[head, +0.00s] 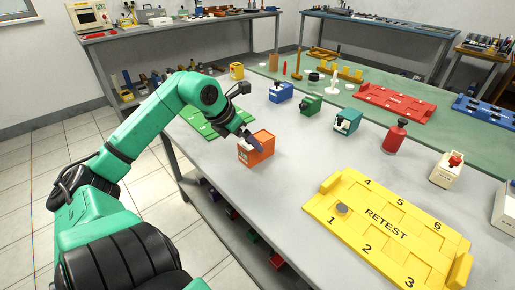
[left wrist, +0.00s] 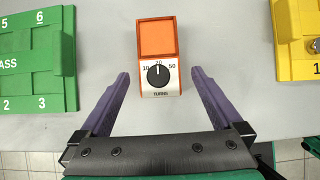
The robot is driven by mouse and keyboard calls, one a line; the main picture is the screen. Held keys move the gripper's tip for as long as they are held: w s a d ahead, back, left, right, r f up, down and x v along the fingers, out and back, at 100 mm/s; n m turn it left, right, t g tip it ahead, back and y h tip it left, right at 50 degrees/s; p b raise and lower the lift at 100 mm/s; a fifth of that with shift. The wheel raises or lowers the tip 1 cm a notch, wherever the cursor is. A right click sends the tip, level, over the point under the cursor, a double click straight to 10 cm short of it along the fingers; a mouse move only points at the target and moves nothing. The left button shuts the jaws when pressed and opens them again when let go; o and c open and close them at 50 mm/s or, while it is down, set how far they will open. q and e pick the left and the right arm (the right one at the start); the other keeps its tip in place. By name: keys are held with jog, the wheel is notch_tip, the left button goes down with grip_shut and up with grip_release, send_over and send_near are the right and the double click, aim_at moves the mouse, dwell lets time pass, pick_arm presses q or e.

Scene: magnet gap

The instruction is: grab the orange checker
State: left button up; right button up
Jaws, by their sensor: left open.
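The orange checker (head: 257,148) is a small box with an orange top and a white face with a black dial. It stands on the grey table near its left edge. In the left wrist view the checker (left wrist: 158,60) is upright, just ahead of and between the spread fingers. My left gripper (left wrist: 158,85) is open, with purple fingers on either side and gaps to the box. In the head view my left gripper (head: 253,139) hangs at the checker and covers part of it. My right gripper is in neither view.
A green tray (head: 205,125) lies left of the checker. A yellow RETEST tray (head: 385,222) lies to the right with a round grey piece on it. Clear table lies between checker and yellow tray.

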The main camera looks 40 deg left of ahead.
pick_arm(q)
jog(key=x, duration=0.6)
jog(key=shift+w+f, duration=0.25)
jog(key=shift+w, duration=0.05)
jog(key=shift+r, duration=0.15)
grip_shut()
